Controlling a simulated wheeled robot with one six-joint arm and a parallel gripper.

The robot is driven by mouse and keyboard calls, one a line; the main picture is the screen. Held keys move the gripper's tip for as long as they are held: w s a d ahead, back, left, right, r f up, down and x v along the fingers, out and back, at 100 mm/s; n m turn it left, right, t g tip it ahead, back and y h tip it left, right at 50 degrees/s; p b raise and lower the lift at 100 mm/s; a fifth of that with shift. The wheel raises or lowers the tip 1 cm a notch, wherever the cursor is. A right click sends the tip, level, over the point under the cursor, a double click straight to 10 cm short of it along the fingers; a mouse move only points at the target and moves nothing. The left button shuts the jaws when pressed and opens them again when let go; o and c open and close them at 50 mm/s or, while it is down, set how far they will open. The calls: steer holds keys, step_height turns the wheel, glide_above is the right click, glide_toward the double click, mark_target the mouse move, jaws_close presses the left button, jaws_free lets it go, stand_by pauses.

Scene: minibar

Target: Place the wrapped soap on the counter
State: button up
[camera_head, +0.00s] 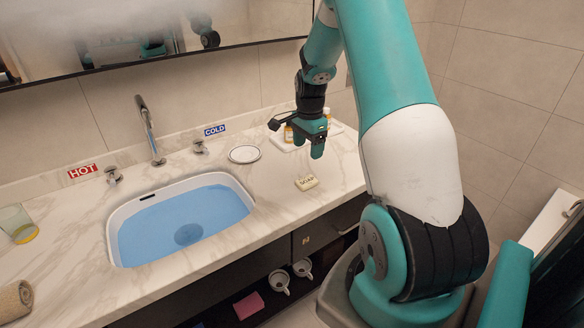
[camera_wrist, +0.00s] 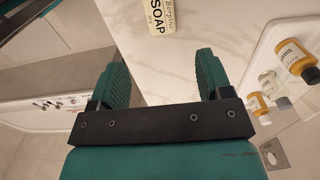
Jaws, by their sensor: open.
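The wrapped soap (camera_head: 306,183), a small cream block with dark lettering, lies on the marble counter (camera_head: 275,200) to the right of the sink. In the wrist view the soap (camera_wrist: 161,16) is at the top edge, partly cut off, beyond the fingertips. My gripper (camera_head: 317,150) is above the counter, a little above and behind the soap in the head view. In the wrist view my gripper (camera_wrist: 162,75) has its two green fingers wide apart, with only bare counter between them. It is open, empty and apart from the soap.
A sink with blue water (camera_head: 185,220) is to the left. A round white dish (camera_head: 244,154) is near the tap. A white tray (camera_head: 340,129) with small bottles stands at the back right, partly hidden by my gripper. A glass (camera_head: 17,224) and rolled towel (camera_head: 12,300) are far left.

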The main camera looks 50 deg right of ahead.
steer(key=s+a+r+n+y, duration=0.1)
steer(key=a+r+n, duration=0.4)
steer(key=a, duration=0.5)
steer(key=s+a+r+n+t, duration=0.1)
steer(key=a+r+n, duration=0.35)
steer(key=a, duration=0.45)
steer(key=s+a+r+n+y, duration=0.1)
steer(key=a+r+n, duration=0.35)
steer(key=a, duration=0.55)
steer(key=s+a+r+n+y, duration=0.1)
steer(key=s+a+n, duration=0.5)
steer(key=s+n, duration=0.1)
steer(key=s+a+r+n+g+y, duration=0.1)
steer(key=s+a+r+n, duration=0.1)
steer(key=s+a+n, duration=0.4)
steer(key=s+a, duration=0.1)
steer(key=s, duration=0.3)
steer(key=shift+s+r+n, duration=0.2)
steer(key=shift+s+n, duration=0.1)
steer(key=shift+n, duration=0.1)
